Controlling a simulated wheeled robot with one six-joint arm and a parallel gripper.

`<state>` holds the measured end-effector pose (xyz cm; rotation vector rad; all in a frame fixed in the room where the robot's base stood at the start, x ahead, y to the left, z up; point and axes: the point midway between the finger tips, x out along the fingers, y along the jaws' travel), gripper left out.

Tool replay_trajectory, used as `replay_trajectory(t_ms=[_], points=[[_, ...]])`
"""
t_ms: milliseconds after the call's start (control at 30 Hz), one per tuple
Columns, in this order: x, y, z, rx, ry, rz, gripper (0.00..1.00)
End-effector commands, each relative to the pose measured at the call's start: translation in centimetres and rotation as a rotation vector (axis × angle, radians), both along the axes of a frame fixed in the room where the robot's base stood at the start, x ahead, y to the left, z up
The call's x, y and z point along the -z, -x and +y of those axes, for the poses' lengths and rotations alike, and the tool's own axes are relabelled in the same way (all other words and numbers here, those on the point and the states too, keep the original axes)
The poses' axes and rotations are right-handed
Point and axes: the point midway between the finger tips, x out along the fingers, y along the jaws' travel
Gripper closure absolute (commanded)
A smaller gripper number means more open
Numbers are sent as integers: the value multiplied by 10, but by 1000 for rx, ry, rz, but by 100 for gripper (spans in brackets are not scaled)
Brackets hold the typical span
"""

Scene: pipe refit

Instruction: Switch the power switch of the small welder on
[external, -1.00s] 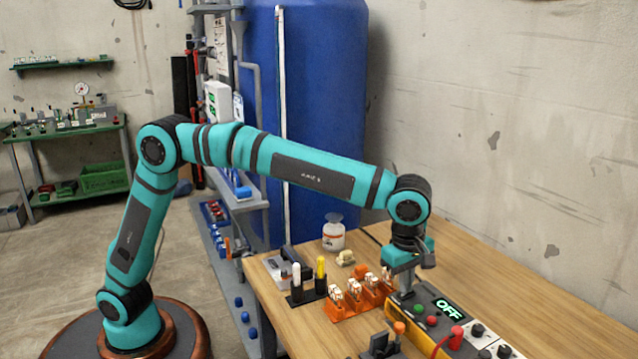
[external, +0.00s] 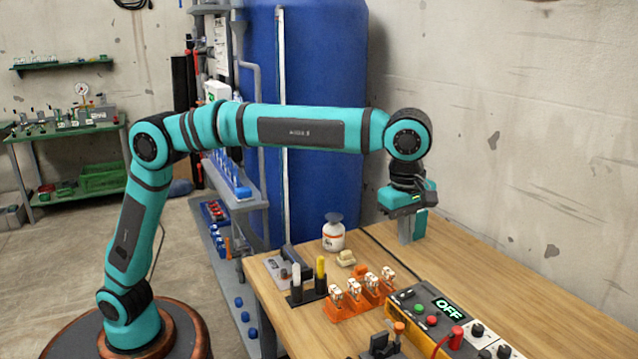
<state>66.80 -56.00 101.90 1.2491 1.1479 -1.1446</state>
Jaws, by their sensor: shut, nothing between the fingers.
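The small welder (external: 437,314) is a grey and yellow box on the wooden table, with a display reading OFF (external: 448,308) in green. Its panel carries a small switch lever (external: 406,294) at the left, a green button (external: 421,307) and a red button (external: 432,320). Which way the lever is set is too small to tell. My gripper (external: 406,240) is shut and empty. It points down above the table, behind the welder and clear of it.
An orange rack (external: 352,303) with several white-topped pieces stands left of the welder. A white bottle (external: 333,237) and a black holder with white and yellow sticks (external: 308,287) are farther left. A red plug (external: 456,338) with a cable is at the welder's front. The table's right side is clear.

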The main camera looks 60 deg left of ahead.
Motion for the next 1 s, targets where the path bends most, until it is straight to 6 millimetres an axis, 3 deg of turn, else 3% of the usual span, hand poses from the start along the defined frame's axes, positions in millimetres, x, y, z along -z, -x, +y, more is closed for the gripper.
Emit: replay_trajectory(t_ms=[700,867,1000], points=[[-1,-13,1,1,2,-54,100],[11,-15,2,0,0,-53,100],[32,-18,2,0,0,-52,100]])
